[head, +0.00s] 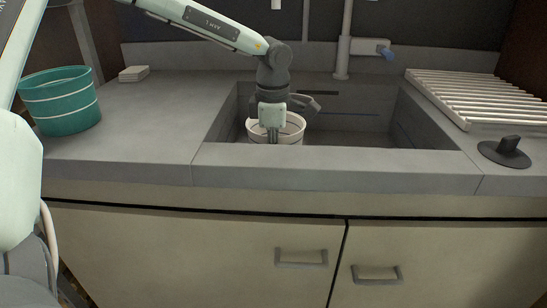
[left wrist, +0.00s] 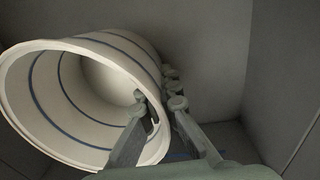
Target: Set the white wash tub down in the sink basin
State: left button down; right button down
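The white wash tub (head: 291,127) is inside the sink basin (head: 370,128), its lower part hidden behind the basin's front edge. My left gripper (head: 272,136) reaches down over the tub's near left rim. In the left wrist view the tub (left wrist: 85,95), white with blue bands, shows its open mouth. The left gripper (left wrist: 158,98) straddles the tub wall, one finger inside and one outside, with the tips closed in on it. Whether the tub's base touches the basin floor is hidden. My right gripper is not in view.
A teal tub (head: 62,103) stands on the counter at the left, near a small pale block (head: 134,73). The tap (head: 343,50) rises behind the basin. A slatted rack (head: 480,96) and a dark knob-like object (head: 505,150) lie on the right. The basin's right part is empty.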

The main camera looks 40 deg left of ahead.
pick_arm(q)
jog(key=shift+f, duration=0.15)
jog(key=c, duration=1.6)
grip_release()
jog(key=shift+c, duration=0.2)
jog(key=shift+r, duration=0.2)
